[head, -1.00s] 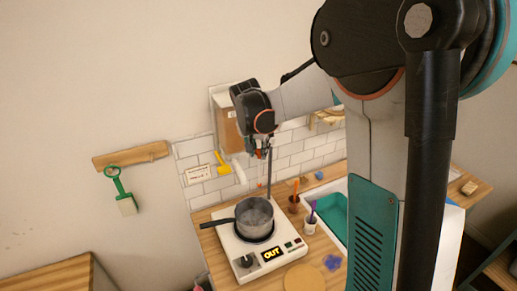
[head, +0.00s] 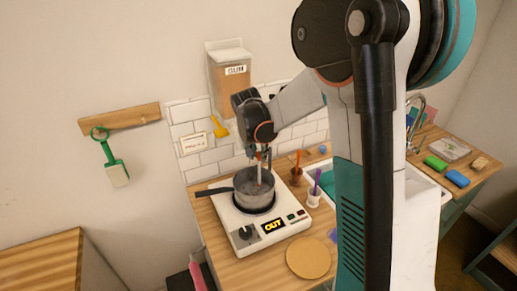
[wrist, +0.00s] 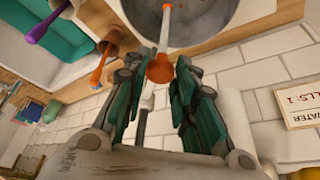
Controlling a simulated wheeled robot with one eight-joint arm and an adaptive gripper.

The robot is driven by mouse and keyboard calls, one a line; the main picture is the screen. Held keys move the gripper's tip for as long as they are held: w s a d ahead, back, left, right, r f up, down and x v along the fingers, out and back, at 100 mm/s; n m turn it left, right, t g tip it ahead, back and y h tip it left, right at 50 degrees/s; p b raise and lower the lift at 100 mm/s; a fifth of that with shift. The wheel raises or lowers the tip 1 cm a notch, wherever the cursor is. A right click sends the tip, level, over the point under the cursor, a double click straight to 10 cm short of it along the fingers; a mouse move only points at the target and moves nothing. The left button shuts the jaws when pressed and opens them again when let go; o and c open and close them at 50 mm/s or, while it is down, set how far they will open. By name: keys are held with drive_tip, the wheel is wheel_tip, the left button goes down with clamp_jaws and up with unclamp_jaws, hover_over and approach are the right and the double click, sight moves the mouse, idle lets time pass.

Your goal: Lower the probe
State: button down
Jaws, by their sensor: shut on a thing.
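The probe is a thin pale rod with an orange collar (wrist: 160,69); its lower part (head: 258,173) points down into the grey pot (head: 242,192). My gripper (head: 259,152) is above the pot. In the wrist view my gripper (wrist: 169,66) has its teal fingers on either side of the orange collar, shut on the probe. The pot's rim (wrist: 232,25) shows beyond the fingers, with the probe's orange end over its inside. I cannot tell whether the tip touches the water. The hotplate (head: 240,224) under the pot has a display (head: 273,225) reading OUT.
A brown cup (head: 296,177) with an orange-handled tool and a white cup (head: 313,199) with a purple one stand right of the pot. A thin upright rod stands close behind the gripper. A round wooden board (head: 308,257) lies in front. Tiled wall (head: 200,160) is close behind.

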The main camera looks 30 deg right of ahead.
drive_tip(key=shift+f, duration=0.25)
drive_tip(key=c, duration=1.3)
unclamp_jaws()
drive_tip(key=shift+f, duration=0.1)
drive_tip(key=v, duration=0.8)
drive_tip(key=shift+d, duration=0.1)
drive_tip(key=shift+s, duration=0.1)
